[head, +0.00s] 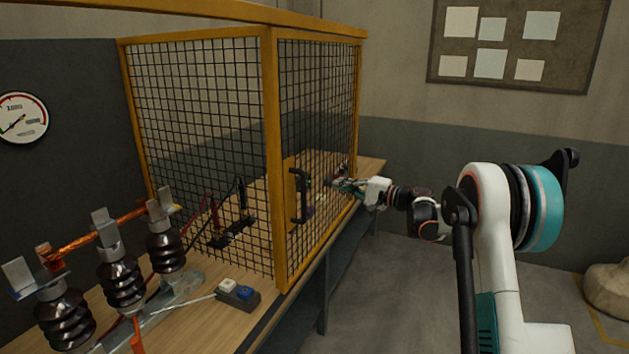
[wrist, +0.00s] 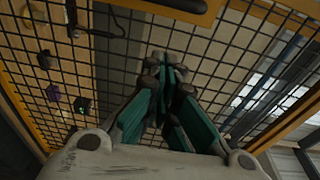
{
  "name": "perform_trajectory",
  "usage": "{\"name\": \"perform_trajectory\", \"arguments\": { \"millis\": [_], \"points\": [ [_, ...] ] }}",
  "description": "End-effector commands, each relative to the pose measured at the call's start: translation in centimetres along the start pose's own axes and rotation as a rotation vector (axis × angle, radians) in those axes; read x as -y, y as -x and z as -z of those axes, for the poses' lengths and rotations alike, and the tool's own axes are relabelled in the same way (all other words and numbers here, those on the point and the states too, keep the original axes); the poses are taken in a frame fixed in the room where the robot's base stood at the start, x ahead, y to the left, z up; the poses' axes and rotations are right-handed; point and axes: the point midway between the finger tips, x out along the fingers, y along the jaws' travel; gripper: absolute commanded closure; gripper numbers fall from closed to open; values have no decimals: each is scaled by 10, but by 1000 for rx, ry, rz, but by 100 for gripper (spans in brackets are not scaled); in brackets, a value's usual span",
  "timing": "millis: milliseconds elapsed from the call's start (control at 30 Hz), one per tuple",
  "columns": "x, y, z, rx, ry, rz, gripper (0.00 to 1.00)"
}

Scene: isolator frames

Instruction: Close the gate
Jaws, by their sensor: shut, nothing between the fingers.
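The gate (head: 325,120) is a yellow-framed panel of black wire mesh on the right side of the cage. It stands upright, with its left edge at the cage's yellow corner post (head: 272,150); I cannot tell whether a small gap is left there. A black handle (head: 299,195) sits on a yellow plate near that edge. My gripper (head: 337,183) is shut and empty, by the lower right part of the gate, right of the handle. In the wrist view its fingertips (wrist: 168,66) are together in front of the mesh (wrist: 225,50); contact is unclear.
A wooden bench (head: 85,290) carries the cage, with dark brown insulators (head: 122,280) and a switch box with white and blue buttons (head: 238,294) at the front left. Small items stand behind the mesh. Open floor (head: 390,310) lies right of the bench.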

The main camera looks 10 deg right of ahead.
Motion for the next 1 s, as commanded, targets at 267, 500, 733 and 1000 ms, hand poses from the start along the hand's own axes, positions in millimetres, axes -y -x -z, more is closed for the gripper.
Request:
{"name": "perform_trajectory", "arguments": {
  "millis": [267, 500, 733, 1000],
  "points": [
    [-3, -19, 4, 0, -5, 14, 100],
    [-4, -65, 3, 2, -5, 13, 100],
    [-2, -99, -1, -2, -5, 13, 100],
    [-2, -88, -27, -1, -5, 13, 100]
  ]
}}
